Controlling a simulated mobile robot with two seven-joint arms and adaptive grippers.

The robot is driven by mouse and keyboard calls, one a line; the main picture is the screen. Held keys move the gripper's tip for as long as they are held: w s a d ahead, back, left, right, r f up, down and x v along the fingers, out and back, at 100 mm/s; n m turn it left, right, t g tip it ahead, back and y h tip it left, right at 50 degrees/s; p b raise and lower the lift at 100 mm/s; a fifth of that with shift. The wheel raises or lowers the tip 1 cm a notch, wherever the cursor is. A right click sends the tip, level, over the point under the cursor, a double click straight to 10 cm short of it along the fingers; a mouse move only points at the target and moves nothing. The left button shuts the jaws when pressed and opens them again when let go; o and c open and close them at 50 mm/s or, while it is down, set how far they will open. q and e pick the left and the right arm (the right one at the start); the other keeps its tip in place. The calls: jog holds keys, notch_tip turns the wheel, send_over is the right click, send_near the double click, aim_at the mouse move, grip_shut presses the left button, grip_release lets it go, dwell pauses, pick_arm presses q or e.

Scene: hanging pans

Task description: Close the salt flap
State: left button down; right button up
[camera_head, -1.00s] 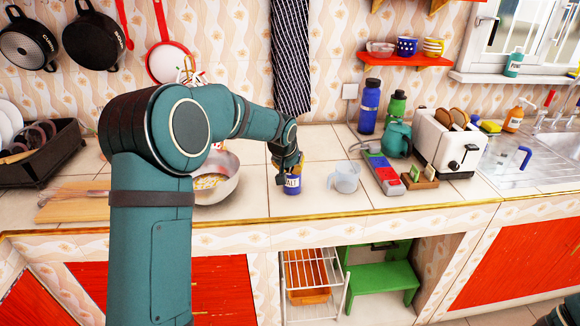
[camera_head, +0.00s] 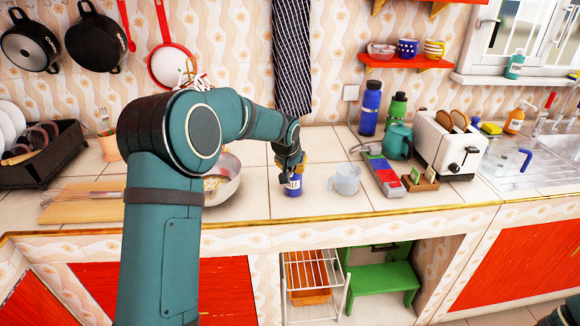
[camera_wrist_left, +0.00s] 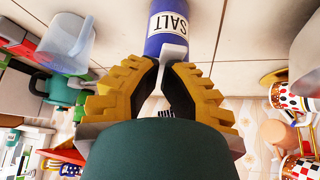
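The salt container (camera_head: 293,188), a blue cylinder with a white SALT label, stands upright on the counter. In the left wrist view the salt container (camera_wrist_left: 170,22) is at the top, with its pale salt flap (camera_wrist_left: 173,52) sticking out towards my fingertips. My left gripper (camera_head: 299,169) is just above the container's top in the head view. In the left wrist view the yellow and black fingers of my left gripper (camera_wrist_left: 162,66) come together at the flap. They look shut, and I see nothing held between them. Whether the tips touch the flap is unclear.
A clear measuring cup (camera_head: 346,180) stands just right of the salt. A metal bowl (camera_head: 222,182) is to the left, partly behind my arm. A wooden board (camera_head: 75,206) lies farther left. A green kettle (camera_head: 398,140) and a toaster (camera_head: 447,146) are to the right.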

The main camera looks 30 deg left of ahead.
aim_at(292, 173)
pick_arm(q)
jog(key=r+p, duration=0.2)
jog(key=r, duration=0.1)
jog(key=r+p, duration=0.1)
jog(key=r, duration=0.1)
jog(key=shift+s, duration=0.25)
jog(key=s+d+r, duration=0.2)
jog(key=s, duration=0.7)
jog(key=s+d+f+g+h, duration=0.1)
jog(key=s+d+f, duration=0.1)
jog(key=d+f, duration=0.3)
jog(key=s+d+f+m+h, duration=0.1)
jog(key=s+d+f, duration=0.1)
jog(key=f, duration=0.6)
jog(key=s+d+f+g+h, duration=0.1)
jog(key=s+d+f, duration=0.25)
jog(key=f, duration=0.25)
jog(key=s+d+f+g+h, duration=0.1)
jog(key=s+d+f, duration=0.4)
jog(key=s, duration=0.3)
jog(key=s+d+f+g+h, duration=0.1)
jog(key=s+d+f, duration=0.4)
jog(key=s+f, duration=0.2)
jog(key=shift+s+f+n, duration=0.35)
jog(key=shift+s+n, duration=0.05)
jog(key=shift+s, duration=0.55)
jog(key=shift+a, duration=0.2)
